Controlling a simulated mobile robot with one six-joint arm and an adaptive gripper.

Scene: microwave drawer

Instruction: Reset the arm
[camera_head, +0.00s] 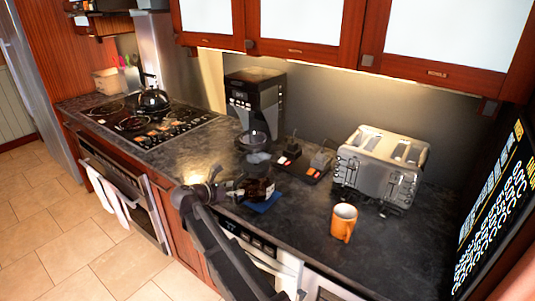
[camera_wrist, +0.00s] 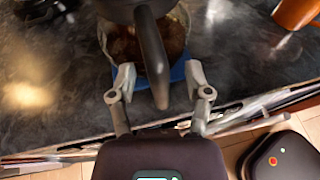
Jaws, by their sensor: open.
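My gripper (camera_head: 236,188) is at the front edge of the dark counter, beside a glass carafe (camera_head: 260,189) with dark contents. In the wrist view my gripper (camera_wrist: 160,82) is open. Its two fingers stand apart on either side of the carafe's black handle (camera_wrist: 153,60), with gaps visible between the fingers and the handle. The carafe (camera_wrist: 122,45) rests on a blue mat (camera_head: 263,204), which also shows in the wrist view (camera_wrist: 178,73). My arm reaches up from the bottom of the head view.
An orange mug (camera_head: 343,224) stands right of the carafe, in front of a silver toaster (camera_head: 381,166). A coffee machine (camera_head: 254,100) and a dark tray (camera_head: 304,165) are behind. A kettle (camera_head: 152,98) sits on the stove at left. Upper cabinets (camera_head: 290,48) overhang the counter.

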